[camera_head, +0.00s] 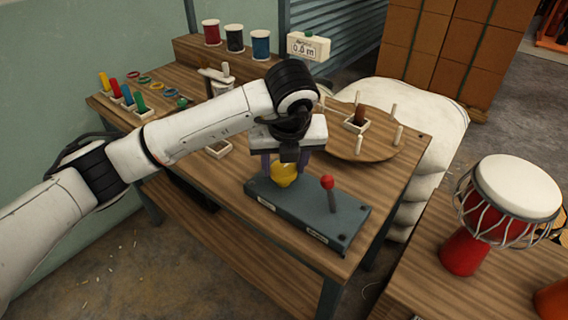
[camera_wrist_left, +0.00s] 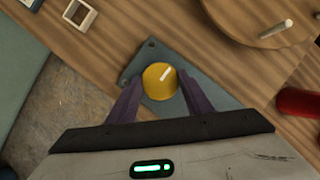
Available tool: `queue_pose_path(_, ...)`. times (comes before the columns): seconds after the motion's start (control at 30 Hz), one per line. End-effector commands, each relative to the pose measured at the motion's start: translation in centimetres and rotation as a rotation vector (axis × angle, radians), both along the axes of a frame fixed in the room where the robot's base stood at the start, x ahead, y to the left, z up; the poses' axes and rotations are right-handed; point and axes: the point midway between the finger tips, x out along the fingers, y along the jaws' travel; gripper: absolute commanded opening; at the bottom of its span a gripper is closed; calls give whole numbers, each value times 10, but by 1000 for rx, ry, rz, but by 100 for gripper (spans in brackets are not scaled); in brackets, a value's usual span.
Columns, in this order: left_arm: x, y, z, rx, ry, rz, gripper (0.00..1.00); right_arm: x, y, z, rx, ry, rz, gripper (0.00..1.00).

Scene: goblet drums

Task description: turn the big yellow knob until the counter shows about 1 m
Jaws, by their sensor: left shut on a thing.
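The big yellow knob (camera_head: 285,177) sits on a blue-grey control box (camera_head: 262,197) at the front edge of the bench. My left gripper (camera_head: 284,166) reaches down over the knob and is shut on it. In the left wrist view the knob (camera_wrist_left: 157,85) lies between the two purple fingers, and its white pointer mark points up and to the right. The white counter (camera_head: 308,47) at the back of the bench appears to read 0.0 m. My right gripper is not in view.
A red-tipped lever (camera_head: 328,184) stands on the box right of the knob. A round wooden board (camera_head: 370,150) with upright pegs is behind it. Several coloured spools (camera_head: 211,33) stand at the back. A red goblet drum (camera_head: 465,250) stands on the right-hand table.

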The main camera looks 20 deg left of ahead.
Motion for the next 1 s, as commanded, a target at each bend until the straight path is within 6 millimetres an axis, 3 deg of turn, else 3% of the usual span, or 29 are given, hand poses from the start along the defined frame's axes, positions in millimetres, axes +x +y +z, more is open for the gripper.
queue_pose_path(0.37,-1,2,-4,0,-1,-190,24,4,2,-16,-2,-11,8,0)
queue_pose_path(1.0,0,7,-2,-2,-1,-789,24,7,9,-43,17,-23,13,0)
